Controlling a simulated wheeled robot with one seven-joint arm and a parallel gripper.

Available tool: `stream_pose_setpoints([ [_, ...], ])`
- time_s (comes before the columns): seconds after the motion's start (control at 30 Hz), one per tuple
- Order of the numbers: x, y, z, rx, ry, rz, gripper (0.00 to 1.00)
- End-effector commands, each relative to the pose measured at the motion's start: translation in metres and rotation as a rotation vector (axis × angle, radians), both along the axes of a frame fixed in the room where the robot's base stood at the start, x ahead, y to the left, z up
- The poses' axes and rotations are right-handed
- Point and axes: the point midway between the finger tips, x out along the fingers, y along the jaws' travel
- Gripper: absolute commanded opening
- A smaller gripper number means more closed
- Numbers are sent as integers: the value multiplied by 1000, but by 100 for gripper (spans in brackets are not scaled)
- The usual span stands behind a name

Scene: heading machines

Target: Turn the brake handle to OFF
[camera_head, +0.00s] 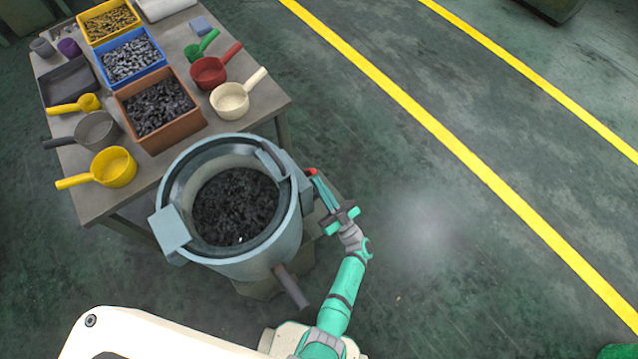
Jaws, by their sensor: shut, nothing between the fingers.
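A small red part (311,172), which looks like the tip of the brake handle, shows at the right side of the round blue-grey machine (290,225). Most of the handle and any ON or OFF marking are hidden or too small to read. My gripper (317,181) is on the right of the machine, with its teal fingers pointing up and left at the red part. The fingers look closed together with nothing held. The fingertips are very close to the red part; I cannot tell whether they touch it.
The machine's open bowl holds dark parts (237,205). A grey stub (292,287) sticks out at its lower front. A table (265,98) with bins and scoops stands behind left. The green floor (450,240) on the right is clear, with yellow lines.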

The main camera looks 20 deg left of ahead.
Motion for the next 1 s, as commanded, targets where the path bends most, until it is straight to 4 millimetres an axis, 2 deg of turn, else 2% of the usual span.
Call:
stream_pose_setpoints([
  [1.0,0,7,7,-74,58,8,0],
])
